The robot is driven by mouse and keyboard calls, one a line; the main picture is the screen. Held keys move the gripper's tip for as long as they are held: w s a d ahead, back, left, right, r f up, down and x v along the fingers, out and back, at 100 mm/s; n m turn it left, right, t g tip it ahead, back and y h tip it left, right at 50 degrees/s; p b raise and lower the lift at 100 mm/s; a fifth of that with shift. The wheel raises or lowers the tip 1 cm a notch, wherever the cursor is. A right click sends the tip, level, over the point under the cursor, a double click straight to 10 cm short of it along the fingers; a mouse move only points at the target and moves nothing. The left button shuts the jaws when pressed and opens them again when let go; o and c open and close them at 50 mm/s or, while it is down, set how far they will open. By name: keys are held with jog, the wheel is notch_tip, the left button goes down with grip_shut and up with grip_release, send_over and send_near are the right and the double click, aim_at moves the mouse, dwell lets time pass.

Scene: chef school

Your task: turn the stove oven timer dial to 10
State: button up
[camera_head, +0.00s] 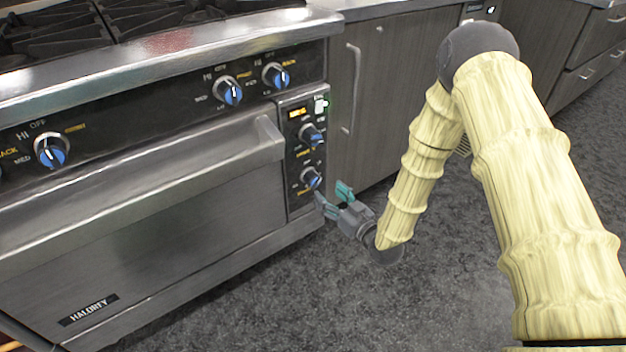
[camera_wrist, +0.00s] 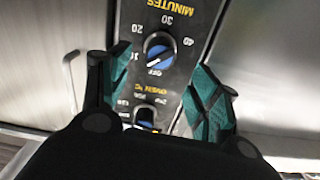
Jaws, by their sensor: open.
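The timer dial (camera_head: 311,178) is the lower blue-and-black knob on the narrow control panel right of the oven door. In the wrist view the timer dial (camera_wrist: 158,52) shows upside down, ringed by OFF, 10, 20, 30 and 40, with MINUTES beside it. A slanted white line crosses the knob; I cannot tell its exact setting. My gripper (camera_head: 333,197) is open and empty, just in front and to the lower right of the dial. In the wrist view its teal fingers (camera_wrist: 160,70) frame the panel on both sides, apart from the dial.
The oven temperature dial (camera_head: 312,135) sits just above the timer dial. The oven door handle (camera_head: 267,130) sticks out to the left. Several burner knobs line the stove front. A wooden cabinet (camera_head: 375,90) stands to the right. The grey floor is clear in front.

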aim_at(317, 184)
jog(key=b+x, duration=0.2)
jog(key=x, duration=0.7)
jog(key=c, duration=1)
